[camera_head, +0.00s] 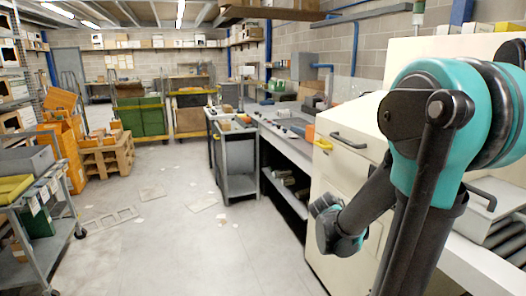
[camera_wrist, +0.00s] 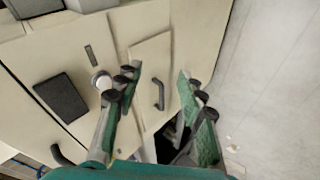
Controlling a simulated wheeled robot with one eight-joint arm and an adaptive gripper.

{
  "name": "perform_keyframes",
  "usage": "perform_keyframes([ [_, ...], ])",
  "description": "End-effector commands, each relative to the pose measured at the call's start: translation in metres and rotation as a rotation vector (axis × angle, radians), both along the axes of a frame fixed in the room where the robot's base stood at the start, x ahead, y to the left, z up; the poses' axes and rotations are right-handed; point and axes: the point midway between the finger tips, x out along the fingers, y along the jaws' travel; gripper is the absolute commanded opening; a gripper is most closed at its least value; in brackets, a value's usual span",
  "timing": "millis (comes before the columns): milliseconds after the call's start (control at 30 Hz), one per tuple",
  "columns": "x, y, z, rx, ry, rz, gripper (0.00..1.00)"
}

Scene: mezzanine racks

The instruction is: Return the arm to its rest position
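My gripper (camera_wrist: 160,84) shows in the wrist view with its two green-and-dark fingers spread apart. Nothing is between the fingers. Behind them are the cream fronts of a cabinet (camera_wrist: 205,35), with a dark handle (camera_wrist: 159,95) seen between the fingertips. I cannot tell the distance to it. In the head view my teal and dark arm (camera_head: 420,130) fills the right side, folded downward, with a lower teal joint (camera_head: 340,232) in front of the cream cabinet (camera_head: 345,135). The gripper's fingers cannot be made out in the head view.
A long workbench (camera_head: 285,140) runs beyond the cabinet, with a grey cart (camera_head: 237,160) beside it. A shelf trolley (camera_head: 40,210) stands at the left, near orange bins and a wooden pallet (camera_head: 107,155). The middle floor (camera_head: 180,240) is mostly clear, with scattered flat scraps.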

Motion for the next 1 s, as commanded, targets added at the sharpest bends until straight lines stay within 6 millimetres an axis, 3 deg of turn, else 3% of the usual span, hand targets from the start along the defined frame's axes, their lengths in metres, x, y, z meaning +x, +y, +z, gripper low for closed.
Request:
perform_keyframes([
  [33,-0.020,0.008,-0.009,0.079,0.011,-0.010,0.39],
  [200,-0.075,0.051,-0.038,0.354,0.044,-0.036,0.39],
  [400,-0.120,0.098,-0.056,0.606,0.066,-0.052,0.39],
  [600,-0.137,0.120,-0.061,0.711,0.074,-0.057,0.39],
  [1000,-0.137,0.120,-0.061,0.713,0.074,-0.057,0.39],
])
